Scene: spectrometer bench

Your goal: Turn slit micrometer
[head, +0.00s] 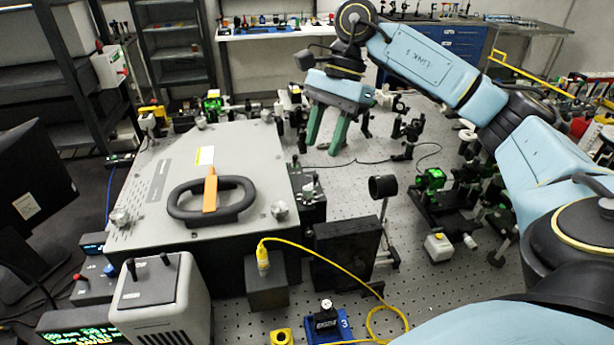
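The large grey box (160,180), apparently the spectrometer, sits on the optical table with a black handle ring (180,210) and an orange tag (210,190) on its lid. Small dark hardware (310,188) sits at the box's right side; I cannot tell for certain which part is the slit micrometer. My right gripper (324,147) has two green fingers pointing down, spread apart with nothing between them. It hangs in the air above the table, beyond and to the right of the box. My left gripper is out of view.
A yellow cable (340,265) loops from a dark block (266,285) across the front. A black plate (345,252) and a round lens mount (383,187) stand right of the box. Green-lit optics (432,180) stand further right. A grey unit (160,305) is front left.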

